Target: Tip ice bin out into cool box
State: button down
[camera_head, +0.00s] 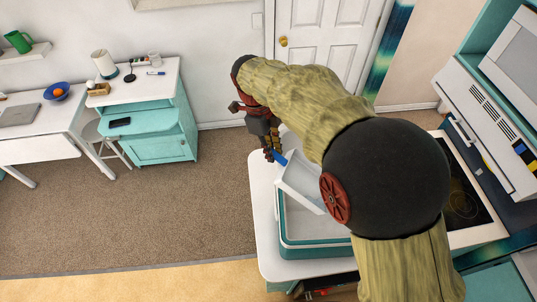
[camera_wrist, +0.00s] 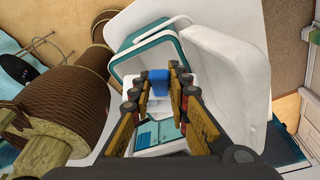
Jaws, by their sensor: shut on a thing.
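The ice bin (camera_head: 301,181) is a white tub with a blue handle (camera_head: 281,158). It is tilted above the cool box (camera_head: 318,246), a teal and white open box on a white counter. My gripper (camera_head: 272,152) is shut on the blue handle, which shows between the fingertips in the wrist view (camera_wrist: 160,83). My arm hides the right part of the bin and box in the head view. I cannot make out any ice.
The white counter (camera_head: 262,205) has a bare strip left of the cool box. A dark cooktop (camera_head: 466,190) lies to the right. A teal cabinet (camera_head: 160,148) and a white desk (camera_head: 40,140) stand at the left wall. The carpet between (camera_head: 170,215) is clear.

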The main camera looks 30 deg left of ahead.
jog(key=w+d+r+y+b, duration=0.1)
jog(key=d+r+y+b, duration=0.25)
jog(key=d+b, duration=0.25)
jog(key=w+d+r+y+b, duration=0.1)
jog(key=d+r+y+b, duration=0.25)
jog(key=d+b, duration=0.3)
jog(key=w+d+f+g+y+b, duration=0.1)
jog(key=d+y, duration=0.4)
jog(key=d, duration=0.7)
jog(key=w+d+f+g+y+b, duration=0.1)
jog(key=d+f+y+b, duration=0.2)
jog(key=d, duration=0.9)
jog(key=shift+w+d+f+y, duration=0.15)
jog(key=shift+w+f+y, duration=0.15)
jog(key=shift+y, duration=1.3)
